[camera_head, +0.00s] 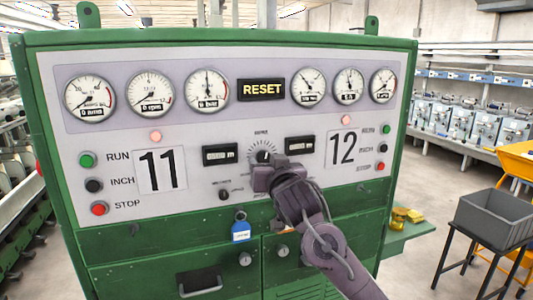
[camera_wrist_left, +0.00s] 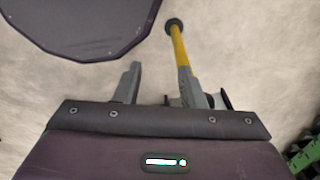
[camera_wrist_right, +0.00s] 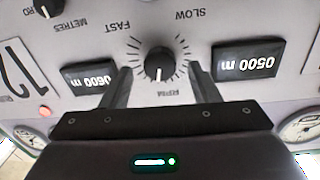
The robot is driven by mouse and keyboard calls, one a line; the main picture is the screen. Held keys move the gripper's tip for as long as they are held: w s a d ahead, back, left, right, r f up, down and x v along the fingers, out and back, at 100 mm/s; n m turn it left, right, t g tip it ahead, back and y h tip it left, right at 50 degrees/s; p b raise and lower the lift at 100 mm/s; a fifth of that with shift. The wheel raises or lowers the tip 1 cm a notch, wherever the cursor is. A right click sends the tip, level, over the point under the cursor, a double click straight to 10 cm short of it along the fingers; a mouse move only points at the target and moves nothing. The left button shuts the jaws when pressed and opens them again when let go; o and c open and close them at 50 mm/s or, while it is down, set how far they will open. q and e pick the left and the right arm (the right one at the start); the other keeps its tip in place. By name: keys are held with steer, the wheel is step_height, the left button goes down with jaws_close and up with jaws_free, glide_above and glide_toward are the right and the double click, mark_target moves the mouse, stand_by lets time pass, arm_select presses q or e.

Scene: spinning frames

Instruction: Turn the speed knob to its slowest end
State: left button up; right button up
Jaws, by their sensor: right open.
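The speed knob (camera_wrist_right: 159,64) is black and round, with a white pointer line, in a ring of tick marks on the pale panel. In the right wrist view, which is upside down, the line points down, away from the FAST (camera_wrist_right: 118,28) and SLOW (camera_wrist_right: 191,14) labels. My right gripper (camera_wrist_right: 160,82) is open, its fingers on either side of the knob; contact cannot be told. In the head view my right gripper (camera_head: 265,172) covers much of the knob (camera_head: 263,156). My left gripper (camera_wrist_left: 160,82) is open, away from the panel, over the floor.
The green cabinet (camera_head: 60,215) carries gauges, a RESET sign (camera_head: 261,89), RUN, INCH and STOP buttons and two counters. A blue-tagged padlock (camera_head: 241,230) hangs below. A grey crate (camera_head: 495,217) stands at right. A yellow rod (camera_wrist_left: 179,48) shows by my left gripper's right finger.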

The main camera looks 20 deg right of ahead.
steer(key=shift+w, duration=0.7)
steer(key=c, duration=1)
steer(key=shift+o, duration=0.2)
